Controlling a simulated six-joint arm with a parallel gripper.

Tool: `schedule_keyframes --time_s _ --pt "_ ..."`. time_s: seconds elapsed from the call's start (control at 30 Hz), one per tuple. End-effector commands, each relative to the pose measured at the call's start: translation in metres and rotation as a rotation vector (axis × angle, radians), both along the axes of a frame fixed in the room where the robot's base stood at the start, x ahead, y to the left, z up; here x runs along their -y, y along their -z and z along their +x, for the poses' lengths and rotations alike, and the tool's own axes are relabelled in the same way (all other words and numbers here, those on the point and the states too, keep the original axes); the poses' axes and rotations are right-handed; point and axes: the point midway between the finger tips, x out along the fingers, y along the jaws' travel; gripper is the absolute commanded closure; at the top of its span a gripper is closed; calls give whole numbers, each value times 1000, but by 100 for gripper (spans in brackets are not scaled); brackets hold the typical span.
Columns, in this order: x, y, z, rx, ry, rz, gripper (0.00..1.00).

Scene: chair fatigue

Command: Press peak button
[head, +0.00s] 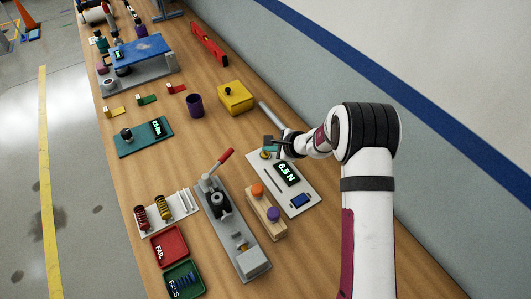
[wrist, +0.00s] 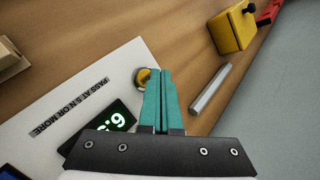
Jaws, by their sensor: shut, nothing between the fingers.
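A white plate (head: 305,183) on the bench carries a dark display (head: 287,173) with green digits that look like 6.5 N. A small blue rectangular part (head: 301,200) sits near the plate's front end. A round yellow part (head: 265,155) is at its far end, and it also shows in the wrist view (wrist: 143,76). I cannot tell which of these is the peak button. My gripper (head: 268,147) has teal fingers pressed together and empty. In the wrist view its fingertips (wrist: 161,72) appear beside the yellow part, partly covering it. Contact cannot be told.
A wooden block with orange and purple knobs (head: 265,213) and a grey lever press (head: 228,220) stand left of the plate. A metal rod (wrist: 210,89) lies beside it, near a yellow box (head: 236,97). Red (head: 169,246) and green trays (head: 184,281) lie front left. The wall bounds the right.

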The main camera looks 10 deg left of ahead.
Motion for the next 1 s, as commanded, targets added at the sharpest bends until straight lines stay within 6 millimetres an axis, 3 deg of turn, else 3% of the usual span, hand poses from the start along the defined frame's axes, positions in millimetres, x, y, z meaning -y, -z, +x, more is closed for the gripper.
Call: schedule_keyframes --time_s 1.0 --pt "0 12 0 0 0 0 100"
